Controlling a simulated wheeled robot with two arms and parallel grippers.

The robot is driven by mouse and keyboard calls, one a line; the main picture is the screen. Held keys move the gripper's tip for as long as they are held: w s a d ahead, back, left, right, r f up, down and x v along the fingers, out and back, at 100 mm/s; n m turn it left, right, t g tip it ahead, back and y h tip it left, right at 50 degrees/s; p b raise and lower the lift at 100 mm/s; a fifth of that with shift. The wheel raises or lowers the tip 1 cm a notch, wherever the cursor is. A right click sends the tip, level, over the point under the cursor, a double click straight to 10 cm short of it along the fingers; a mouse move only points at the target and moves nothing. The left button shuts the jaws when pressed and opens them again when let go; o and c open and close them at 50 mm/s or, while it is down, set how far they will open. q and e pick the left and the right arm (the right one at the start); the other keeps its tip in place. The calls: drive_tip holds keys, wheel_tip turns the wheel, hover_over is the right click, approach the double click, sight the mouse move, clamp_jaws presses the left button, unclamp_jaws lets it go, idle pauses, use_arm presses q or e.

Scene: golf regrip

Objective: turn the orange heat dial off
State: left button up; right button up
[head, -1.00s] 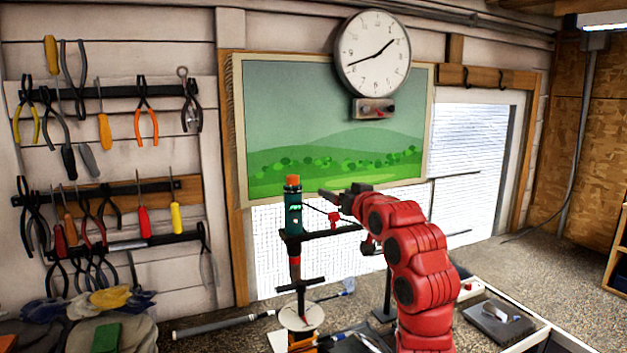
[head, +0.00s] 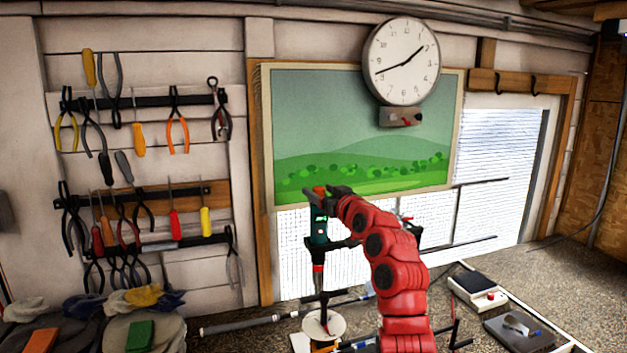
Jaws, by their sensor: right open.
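The orange heat dial (head: 320,190) sits on top of a dark green heat tool (head: 319,228), which stands upright on a stand. My right gripper (head: 314,194) is open, with its dark fingers at the height of the dial. One finger shows at the left of the dial and the gripper body is at its right, so the dial appears to lie between the fingers. Contact cannot be told from this view. The dial is partly covered by the gripper, and its setting cannot be read. My left gripper is not in view.
A round white plate (head: 325,324) is around the stand's lower part. A dark horizontal bar and a small red clamp (head: 406,218) are behind my right arm. A grey shaft (head: 250,322) lies low at the left. Gloves (head: 140,297) lie at the lower left.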

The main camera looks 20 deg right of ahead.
drive_tip(key=shift+w+a+p, duration=0.2)
drive_tip(key=shift+w+p, duration=0.15)
drive_tip(key=shift+w, duration=0.7)
drive_tip(key=shift+w+a+p, duration=0.2)
drive_tip(key=shift+w+p, duration=0.15)
drive_tip(key=shift+w, duration=0.65)
drive_tip(key=shift+f, duration=0.1)
clamp_jaws()
